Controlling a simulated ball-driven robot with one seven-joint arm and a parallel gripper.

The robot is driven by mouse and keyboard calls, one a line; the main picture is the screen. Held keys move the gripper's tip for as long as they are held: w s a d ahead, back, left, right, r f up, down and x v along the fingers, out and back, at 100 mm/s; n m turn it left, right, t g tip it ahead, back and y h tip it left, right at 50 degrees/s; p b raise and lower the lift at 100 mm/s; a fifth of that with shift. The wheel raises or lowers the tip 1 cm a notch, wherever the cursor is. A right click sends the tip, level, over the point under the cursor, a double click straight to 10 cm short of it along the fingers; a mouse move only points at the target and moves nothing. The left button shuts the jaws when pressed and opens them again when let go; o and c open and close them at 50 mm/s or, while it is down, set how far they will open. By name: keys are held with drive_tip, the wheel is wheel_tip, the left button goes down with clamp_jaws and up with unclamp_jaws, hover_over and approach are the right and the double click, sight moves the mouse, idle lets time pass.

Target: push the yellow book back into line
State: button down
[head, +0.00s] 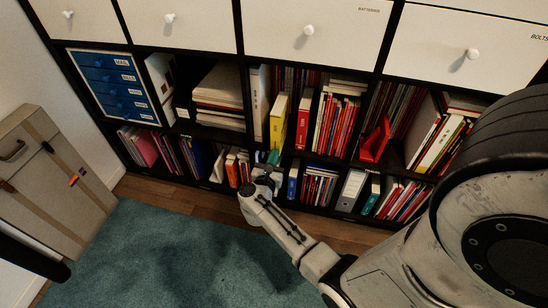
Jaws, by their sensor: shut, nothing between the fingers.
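The yellow book (277,124) stands upright in the middle compartment of the upper book row in the head view. Its spine seems to sit forward of the thin books behind it. A red book (304,120) stands to its right and a pale binder (261,104) to its left. My gripper (267,162) is shut and empty, below the yellow book in the picture, in front of the lower row. A gap shows between it and the book; the depth between them is hard to tell. My gripper hides part of the lower compartment.
White drawers with round knobs (308,30) run above the books. Other compartments hold books, binders and a blue drawer box (113,86). A red object (374,140) juts out at the right. A beige case (45,180) leans at left. The teal rug (130,250) is clear.

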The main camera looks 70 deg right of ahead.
sight(278, 147)
drive_tip(key=shift+d, duration=0.15)
drive_tip(key=d+b, duration=0.1)
drive_tip(key=d, duration=0.1)
drive_tip(key=d+b, duration=0.1)
drive_tip(key=d, duration=0.1)
drive_tip(key=shift+w+f, duration=0.2)
drive_tip(key=shift+d+r, duration=0.15)
drive_tip(key=shift+d, duration=0.2)
